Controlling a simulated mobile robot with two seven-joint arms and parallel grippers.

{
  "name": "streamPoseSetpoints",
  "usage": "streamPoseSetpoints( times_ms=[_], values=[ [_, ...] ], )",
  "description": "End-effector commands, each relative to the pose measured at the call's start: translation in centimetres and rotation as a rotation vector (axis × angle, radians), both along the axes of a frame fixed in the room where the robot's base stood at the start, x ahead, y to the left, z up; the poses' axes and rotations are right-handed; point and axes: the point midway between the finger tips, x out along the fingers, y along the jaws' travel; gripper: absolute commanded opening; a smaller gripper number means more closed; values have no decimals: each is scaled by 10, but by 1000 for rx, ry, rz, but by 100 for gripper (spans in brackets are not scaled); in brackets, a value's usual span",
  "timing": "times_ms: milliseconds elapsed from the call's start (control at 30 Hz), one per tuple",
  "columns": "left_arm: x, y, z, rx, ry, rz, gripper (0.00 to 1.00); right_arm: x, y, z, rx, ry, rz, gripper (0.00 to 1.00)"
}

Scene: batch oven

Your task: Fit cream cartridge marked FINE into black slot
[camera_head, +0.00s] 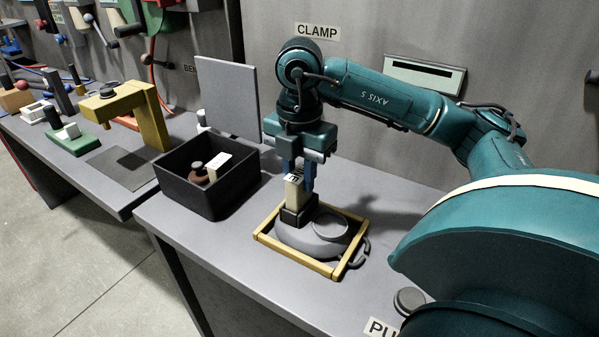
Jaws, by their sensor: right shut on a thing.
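The cream cartridge (294,189) stands upright in my right gripper (299,178), whose blue fingers are shut on it. Dark marking shows near its top, but I cannot read the whole word. Its lower end meets the black slot (299,213), a small block on a grey rounded fixture. I cannot tell how deep it sits in the slot. My left gripper is not in view.
A yellow frame (293,260) surrounds the fixture. An open black bin (213,202) to the left holds a cream piece (217,167) and a brown knobbed piece (198,174). A grey panel (228,96) stands behind it. The bench front is clear.

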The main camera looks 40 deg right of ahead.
Motion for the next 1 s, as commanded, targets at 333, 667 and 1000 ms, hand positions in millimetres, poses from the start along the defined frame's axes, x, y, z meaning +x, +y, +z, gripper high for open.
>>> streamPoseSetpoints(
  times_ms=[333,667,1000],
  values=[
    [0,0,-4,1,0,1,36,0,0,-5,0,0,0,2],
    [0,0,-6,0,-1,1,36,0,0,-9,0,-1,0,2],
    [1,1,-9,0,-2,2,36,0,0,-12,0,-1,0,2]
  ],
)
